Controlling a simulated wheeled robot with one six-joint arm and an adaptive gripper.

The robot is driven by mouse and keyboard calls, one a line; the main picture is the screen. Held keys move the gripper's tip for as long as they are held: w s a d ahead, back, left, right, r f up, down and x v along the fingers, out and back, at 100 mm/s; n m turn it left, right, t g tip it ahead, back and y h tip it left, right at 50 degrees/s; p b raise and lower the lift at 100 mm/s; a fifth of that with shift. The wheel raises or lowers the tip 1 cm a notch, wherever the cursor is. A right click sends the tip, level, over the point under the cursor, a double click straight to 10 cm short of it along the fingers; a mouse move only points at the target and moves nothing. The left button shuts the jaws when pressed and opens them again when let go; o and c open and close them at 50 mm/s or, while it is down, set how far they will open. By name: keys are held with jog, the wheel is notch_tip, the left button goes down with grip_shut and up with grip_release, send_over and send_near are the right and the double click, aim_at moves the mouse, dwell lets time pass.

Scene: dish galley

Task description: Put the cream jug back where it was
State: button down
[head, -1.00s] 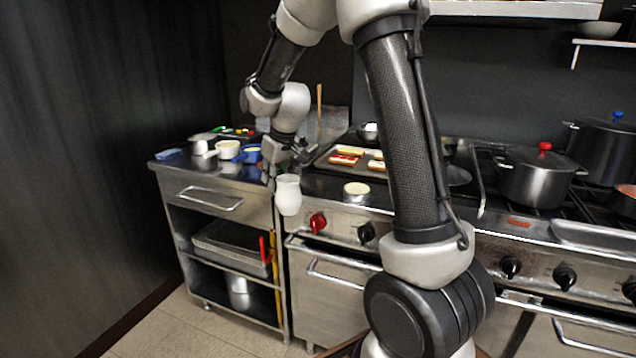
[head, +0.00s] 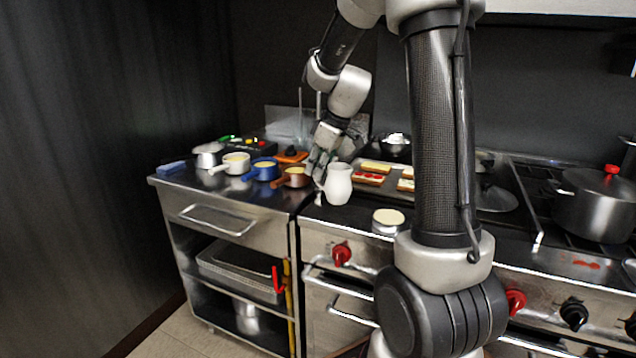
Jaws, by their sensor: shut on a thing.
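The cream jug (head: 338,185) is white and upright, with its handle towards the left. It is at the left front of the stove top, close to the seam with the steel counter (head: 226,201). My gripper (head: 318,178) is at the jug's left side, shut on it. The fingers partly overlap the jug's handle side. I cannot tell whether the jug's base touches the surface or hangs a little above it.
A brown pan (head: 295,178), a blue pan (head: 262,170) and a cream pan (head: 236,163) stand left of the jug. A round tin (head: 388,220) is to its right front. A tray of toasts (head: 371,178) lies behind. A blue cloth (head: 171,167) lies at the counter's left end.

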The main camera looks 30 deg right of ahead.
jog(key=shift+f, duration=1.8)
jog(key=shift+f, duration=0.1)
jog(key=c, duration=1.5)
grip_release()
